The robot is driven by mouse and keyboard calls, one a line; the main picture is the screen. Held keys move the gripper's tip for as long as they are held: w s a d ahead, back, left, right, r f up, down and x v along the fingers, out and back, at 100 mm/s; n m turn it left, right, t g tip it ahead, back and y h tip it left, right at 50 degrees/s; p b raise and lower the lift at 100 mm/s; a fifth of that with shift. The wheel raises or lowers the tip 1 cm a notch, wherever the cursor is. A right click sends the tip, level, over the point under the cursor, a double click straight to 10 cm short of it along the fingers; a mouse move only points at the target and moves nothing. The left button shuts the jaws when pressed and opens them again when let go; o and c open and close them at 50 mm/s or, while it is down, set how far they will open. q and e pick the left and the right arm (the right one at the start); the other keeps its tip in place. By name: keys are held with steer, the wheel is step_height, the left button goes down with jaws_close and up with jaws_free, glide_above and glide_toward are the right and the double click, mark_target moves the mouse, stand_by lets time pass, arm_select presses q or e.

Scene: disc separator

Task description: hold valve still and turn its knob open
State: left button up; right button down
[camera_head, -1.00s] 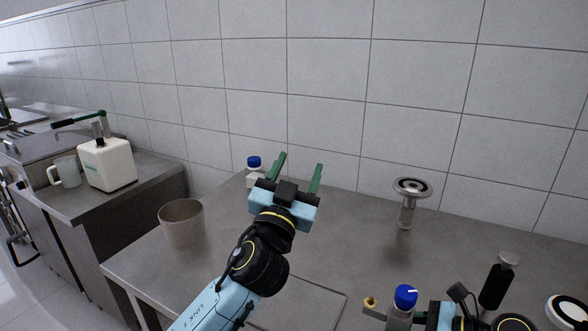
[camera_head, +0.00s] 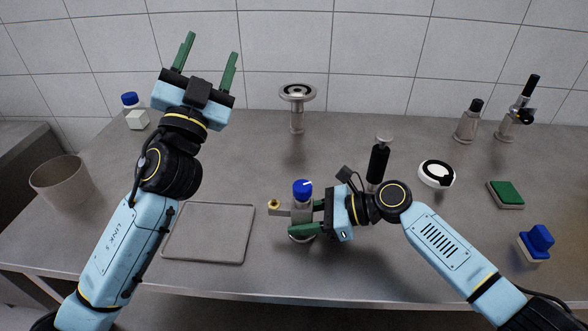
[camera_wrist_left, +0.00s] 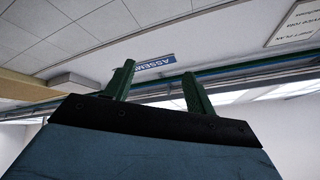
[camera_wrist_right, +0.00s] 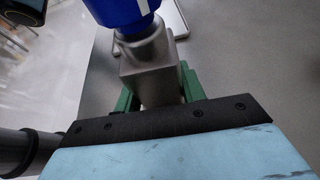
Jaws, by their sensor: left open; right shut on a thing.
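The valve (camera_head: 302,214) stands upright on the steel table, a grey metal body with a brass-tipped side port pointing left. Its blue knob (camera_head: 303,189) with a white mark is on top. My right gripper (camera_head: 310,222) is shut on the valve body below the knob, coming from the right. In the right wrist view the green fingers flank the metal body (camera_wrist_right: 150,72), with the blue knob (camera_wrist_right: 122,12) above. My left gripper (camera_head: 212,58) is raised, open and empty, fingers pointing up, well left of the valve. The left wrist view shows only its fingers (camera_wrist_left: 158,85) against ceiling and wall.
A flat grey tray (camera_head: 208,254) lies left of the valve. A beige bin (camera_head: 61,183) and a blue-capped bottle (camera_head: 133,112) stand at the left. A metal stand (camera_head: 297,112) is behind. A black cylinder (camera_head: 378,165) and a white ring (camera_head: 437,174) are right.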

arm_select(q)
steer(key=s+d+r+m+g+h, duration=0.1)
steer(key=d+r+m+g+h, duration=0.15)
steer(key=d+m+h, duration=0.4)
steer(key=s+d+r+m+g+h, duration=0.1)
steer(key=d+r+m+g+h, duration=0.15)
steer(key=d+m+h, duration=0.45)
steer(key=s+d+f+m+g, duration=0.2)
steer(key=s+d+m+g, duration=0.2)
steer(key=d+m+g, duration=0.7)
steer(key=s+d+f+m+g, duration=0.4)
steer(key=m+g, duration=0.5)
steer(key=m, duration=0.7)
steer(key=m+y, duration=1.3)
steer(key=y, duration=0.5)
glide_above(303, 185)
step_height(303, 185, down, 8)
steer(key=shift+t, duration=0.4)
step_height(303, 185, down, 11)
steer(key=shift+f, duration=0.15)
